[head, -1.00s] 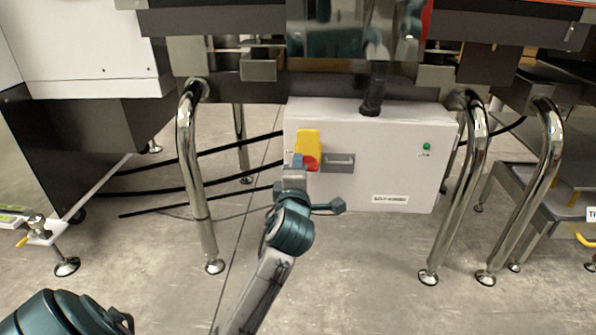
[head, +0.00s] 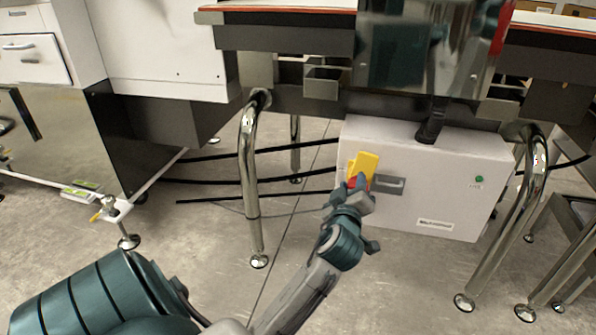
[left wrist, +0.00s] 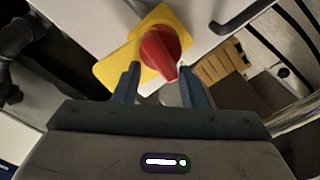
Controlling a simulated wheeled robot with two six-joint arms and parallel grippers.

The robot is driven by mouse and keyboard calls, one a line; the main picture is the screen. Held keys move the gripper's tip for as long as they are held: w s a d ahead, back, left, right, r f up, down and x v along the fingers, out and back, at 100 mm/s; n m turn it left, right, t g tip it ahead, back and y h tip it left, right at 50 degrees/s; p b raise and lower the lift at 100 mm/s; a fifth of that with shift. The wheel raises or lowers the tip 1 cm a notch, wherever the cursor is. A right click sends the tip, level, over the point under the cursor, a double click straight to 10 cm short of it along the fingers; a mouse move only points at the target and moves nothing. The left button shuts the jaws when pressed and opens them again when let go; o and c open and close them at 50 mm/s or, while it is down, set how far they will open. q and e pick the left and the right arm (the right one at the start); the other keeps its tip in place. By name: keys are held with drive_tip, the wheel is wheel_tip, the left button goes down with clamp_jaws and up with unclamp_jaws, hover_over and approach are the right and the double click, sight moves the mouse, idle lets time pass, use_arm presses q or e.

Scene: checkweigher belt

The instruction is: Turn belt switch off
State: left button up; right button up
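The belt switch is a red knob (left wrist: 160,50) on a yellow plate (head: 365,165), on the front of a white control box (head: 450,165) under the belt. My left gripper (head: 359,186) is at the switch and hides most of the red part in the head view. In the left wrist view, my left gripper (left wrist: 159,72) is open, with one finger on each side of the knob's near end. Gaps show between the fingers and the knob. My right gripper is in neither view.
A dark grey handle (head: 388,184) sits just right of the switch, and a green light (head: 479,179) is farther right. Chrome legs (head: 250,180) flank the box. Black cables (head: 215,180) run left from it. The floor in front of the box is bare.

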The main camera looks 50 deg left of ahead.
use_arm(q)
drive_tip(key=s+d+m+p, duration=0.7)
drive_tip(key=s+m+p, duration=0.2)
wheel_tip(320, 180, down, 11)
drive_tip(key=d+m+g+h+p, duration=0.3)
drive_tip(key=m+g+h+p, duration=0.15)
drive_tip(key=p, duration=0.95)
drive_tip(key=s+f+m+g+h+p, duration=0.1)
drive_tip(key=s+f+g+p, duration=0.1)
drive_tip(key=s+f+p, duration=0.3)
drive_tip(key=s+f+g+h+p, duration=0.2)
drive_tip(key=s+f+p, duration=0.3)
drive_tip(key=s+p, duration=0.4)
drive_tip(key=s+a+g, duration=0.1)
drive_tip(key=s, duration=0.2)
drive_tip(key=shift+s+m, duration=0.15)
drive_tip(key=shift+m, duration=0.2)
drive_tip(key=shift+g, duration=0.25)
